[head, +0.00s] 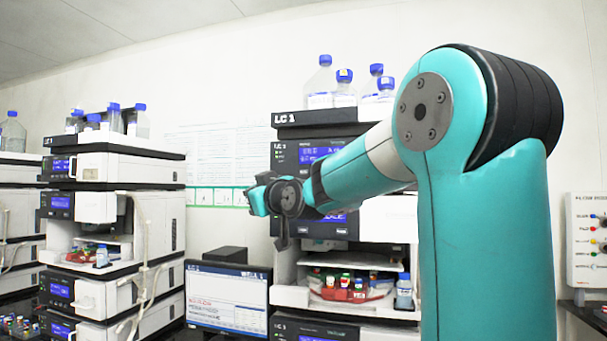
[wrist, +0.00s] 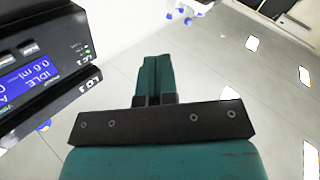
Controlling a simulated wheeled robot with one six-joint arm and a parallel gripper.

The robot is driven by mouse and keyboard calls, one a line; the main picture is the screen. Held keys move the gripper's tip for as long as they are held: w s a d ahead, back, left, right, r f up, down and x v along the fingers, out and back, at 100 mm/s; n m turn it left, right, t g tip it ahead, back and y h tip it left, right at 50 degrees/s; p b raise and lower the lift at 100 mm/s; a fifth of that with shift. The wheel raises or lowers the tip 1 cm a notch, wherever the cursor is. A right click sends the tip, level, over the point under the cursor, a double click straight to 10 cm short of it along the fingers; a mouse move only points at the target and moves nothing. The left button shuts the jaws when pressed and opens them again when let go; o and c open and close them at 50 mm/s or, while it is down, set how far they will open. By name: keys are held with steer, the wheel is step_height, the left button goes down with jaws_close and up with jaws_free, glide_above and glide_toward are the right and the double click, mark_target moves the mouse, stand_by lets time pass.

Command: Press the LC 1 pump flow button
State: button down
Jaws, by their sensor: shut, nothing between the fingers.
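A black module with a blue display (head: 318,153) is under that label. In the wrist view, a black panel at the left has a tilted blue display (wrist: 28,82) reading IDLE and 0.6 ml.
Blue-capped bottles (head: 345,88) stand on top of the central stack. A tray of colored vials (head: 345,288) is in a lower bay. A monitor (head: 228,297) stands to its left. Another stack (head: 125,165) is further left, with a gap between the stacks.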

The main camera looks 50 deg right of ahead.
mark_target(301, 170)
steer(key=s+d+r+m+t+h, duration=0.1)
steer(key=s+d+r+h, duration=0.1)
steer(key=d+r+h, duration=0.2)
steer(key=d+r, duration=0.2)
steer(key=d, duration=0.1)
steer(key=shift+s+d+t, duration=0.3)
steer(key=shift+s+d, duration=0.1)
steer(key=shift+w+d+p, duration=0.45)
steer(key=shift+w+d, duration=0.1)
steer(key=shift+d, duration=0.8)
steer(key=shift+w+d+p, duration=0.45)
steer(key=shift+w+d, duration=0.15)
steer(key=shift+d, duration=0.75)
steer(key=shift+w+d+p, duration=0.45)
steer(key=shift+w+d, duration=0.1)
steer(key=shift+d, duration=0.8)
steer(key=shift+w+d+b, duration=0.2)
steer(key=shift+d+b, duration=0.1)
steer(key=shift+d, duration=0.05)
